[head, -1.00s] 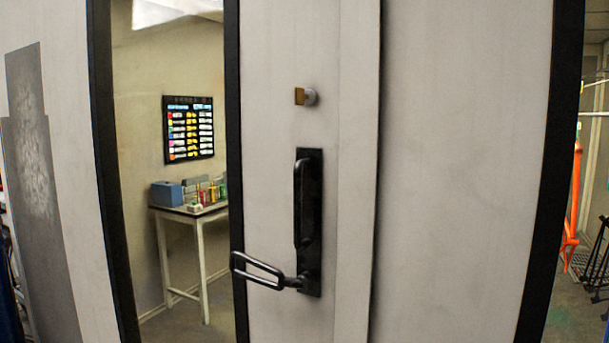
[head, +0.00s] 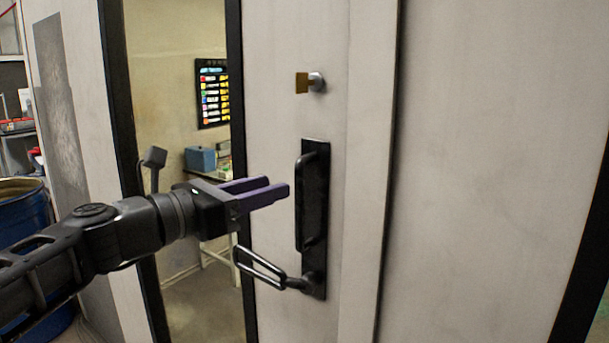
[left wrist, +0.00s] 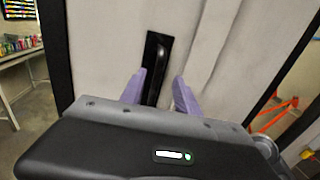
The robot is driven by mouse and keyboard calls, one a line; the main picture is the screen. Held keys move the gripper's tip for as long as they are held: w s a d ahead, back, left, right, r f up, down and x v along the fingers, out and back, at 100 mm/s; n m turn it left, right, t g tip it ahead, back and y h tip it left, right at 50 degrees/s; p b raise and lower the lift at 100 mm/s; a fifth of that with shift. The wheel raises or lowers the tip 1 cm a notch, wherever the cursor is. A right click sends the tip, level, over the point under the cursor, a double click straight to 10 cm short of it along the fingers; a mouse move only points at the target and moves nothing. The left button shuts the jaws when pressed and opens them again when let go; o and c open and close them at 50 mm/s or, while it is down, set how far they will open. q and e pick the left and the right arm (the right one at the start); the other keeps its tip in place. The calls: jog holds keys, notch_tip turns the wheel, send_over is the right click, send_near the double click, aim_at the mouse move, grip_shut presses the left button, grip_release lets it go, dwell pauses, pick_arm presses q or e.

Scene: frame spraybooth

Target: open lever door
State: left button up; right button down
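The pale door (head: 285,30) has a black handle plate (head: 316,190) with an upright pull grip. A black looped lever (head: 262,268) sticks out to the left from the plate's lower end. A brass key or thumb-turn (head: 303,82) sits above the plate. My left gripper (head: 278,190) has purple fingers, parted and empty, left of the pull grip and above the lever. In the left wrist view the fingers (left wrist: 156,85) are apart with the black handle plate (left wrist: 156,50) beyond and between them. The lever is not visible in that view. My right gripper is not in view.
A blue drum (head: 22,212) stands at the far left. The pale panel (head: 490,150) right of the handle is clear.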

pick_arm(q)
jog(key=shift+w+f, duration=0.1)
jog(key=p+x, duration=0.1)
jog(key=x, duration=0.6)
jog(key=shift+w+d+p, duration=0.2)
jog(key=shift+d+p, duration=0.1)
jog(key=shift+p, duration=0.05)
grip_shut()
dwell(1.3)
